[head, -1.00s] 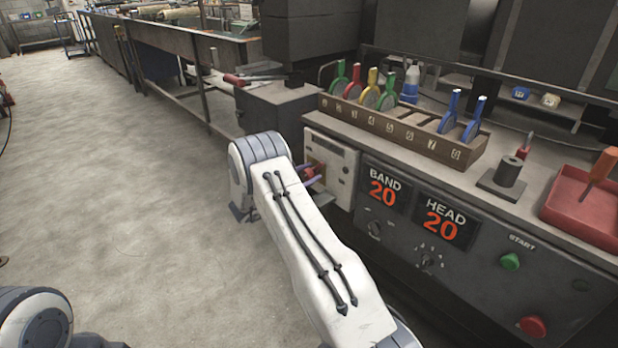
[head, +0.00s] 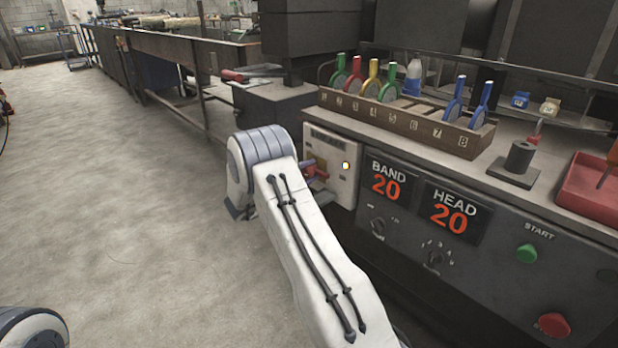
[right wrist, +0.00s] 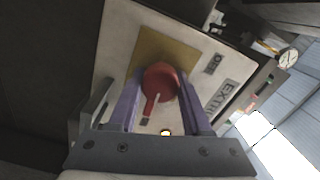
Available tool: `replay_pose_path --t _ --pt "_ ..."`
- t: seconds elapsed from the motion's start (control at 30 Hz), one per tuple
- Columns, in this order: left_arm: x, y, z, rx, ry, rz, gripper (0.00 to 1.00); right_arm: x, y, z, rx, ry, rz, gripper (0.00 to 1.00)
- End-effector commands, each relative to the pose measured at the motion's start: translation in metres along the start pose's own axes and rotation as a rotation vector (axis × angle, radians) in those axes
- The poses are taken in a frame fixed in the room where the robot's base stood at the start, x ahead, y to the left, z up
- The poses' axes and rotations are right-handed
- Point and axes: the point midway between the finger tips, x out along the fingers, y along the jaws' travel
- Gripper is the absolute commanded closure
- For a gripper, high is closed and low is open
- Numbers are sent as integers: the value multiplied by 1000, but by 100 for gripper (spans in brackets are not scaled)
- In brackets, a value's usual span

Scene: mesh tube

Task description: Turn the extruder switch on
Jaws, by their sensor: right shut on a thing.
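The extruder switch is a red rotary knob (right wrist: 160,82) on a yellow plate (right wrist: 165,50), set in a white panel (head: 336,180) on the machine's left end. In the right wrist view its pointer is turned away from the OFF label (right wrist: 213,64), toward a small dark label (right wrist: 146,121) too small to read. My right gripper (head: 313,172) is at the panel with its purple fingers on both sides of the knob; its fingers also show in the right wrist view (right wrist: 160,92). A small light (head: 345,165) on the panel glows. My left gripper is out of view.
Right of the panel are the BAND display (head: 388,182) and HEAD display (head: 455,214), both reading 20, a green START button (head: 527,253) and a red button (head: 554,325). A wooden rack (head: 400,124) of coloured tools stands above. The floor at left is clear.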

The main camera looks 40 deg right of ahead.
Motion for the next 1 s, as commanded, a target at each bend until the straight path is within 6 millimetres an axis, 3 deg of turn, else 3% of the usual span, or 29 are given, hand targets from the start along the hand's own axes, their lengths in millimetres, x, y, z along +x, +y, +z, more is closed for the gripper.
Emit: replay_pose_path --t 0.73,0.77,0.83,1.0 --pt "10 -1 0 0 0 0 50 -2 2 1 90 -3 2 100" --pt "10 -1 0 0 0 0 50 -2 2 1 90 -3 2 47" --pt "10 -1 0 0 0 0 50 -2 2 1 90 -3 2 21" --pt "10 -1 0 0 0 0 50 0 1 0 90 -1 2 21"
